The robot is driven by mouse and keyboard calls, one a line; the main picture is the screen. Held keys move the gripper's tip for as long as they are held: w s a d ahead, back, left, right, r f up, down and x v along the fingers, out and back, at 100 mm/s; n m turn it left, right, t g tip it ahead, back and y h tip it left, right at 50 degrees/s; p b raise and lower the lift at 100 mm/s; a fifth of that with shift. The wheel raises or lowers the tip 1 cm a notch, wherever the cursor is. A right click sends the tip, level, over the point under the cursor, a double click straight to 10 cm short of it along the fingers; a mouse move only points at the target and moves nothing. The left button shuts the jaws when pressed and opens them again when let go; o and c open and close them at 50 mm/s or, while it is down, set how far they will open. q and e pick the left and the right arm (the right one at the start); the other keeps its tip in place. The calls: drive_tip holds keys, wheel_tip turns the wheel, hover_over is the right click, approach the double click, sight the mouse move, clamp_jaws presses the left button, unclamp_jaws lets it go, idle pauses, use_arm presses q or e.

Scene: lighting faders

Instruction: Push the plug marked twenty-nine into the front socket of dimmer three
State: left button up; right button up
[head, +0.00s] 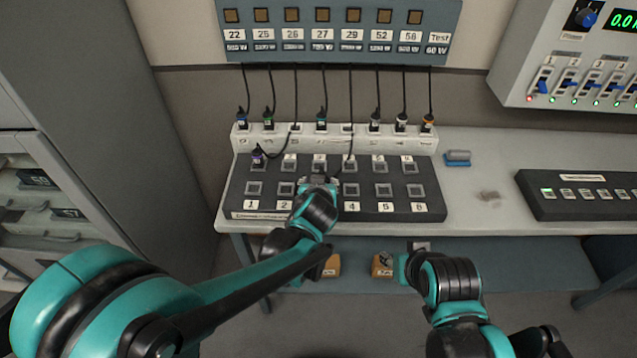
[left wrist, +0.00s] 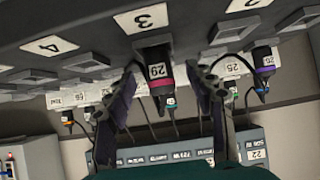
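The plug marked 29 (left wrist: 157,70), dark with a pink ring, shows in the left wrist view at the front socket of dimmer three, by the label 3 (left wrist: 139,18). Its base meets the panel; how deep it sits I cannot tell. My left gripper (left wrist: 166,72) has its fingers on either side of the plug, with a gap on both sides. In the head view my left gripper (head: 319,182) hides the plug and this socket on the dimmer panel (head: 243,200). My right gripper (head: 397,262) is low in front of the table; its fingers are unclear.
A purple-ringed plug (head: 258,156) stands in dimmer one's back socket. Several plugs stand in the white rack (head: 240,143) behind, their cables hanging from the blue-grey board (head: 340,58). A blue block (head: 457,157) and a button panel (head: 590,208) lie to the right. Orange boxes (head: 381,268) are below.

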use_arm(q)
drive_tip(key=v, duration=1.2)
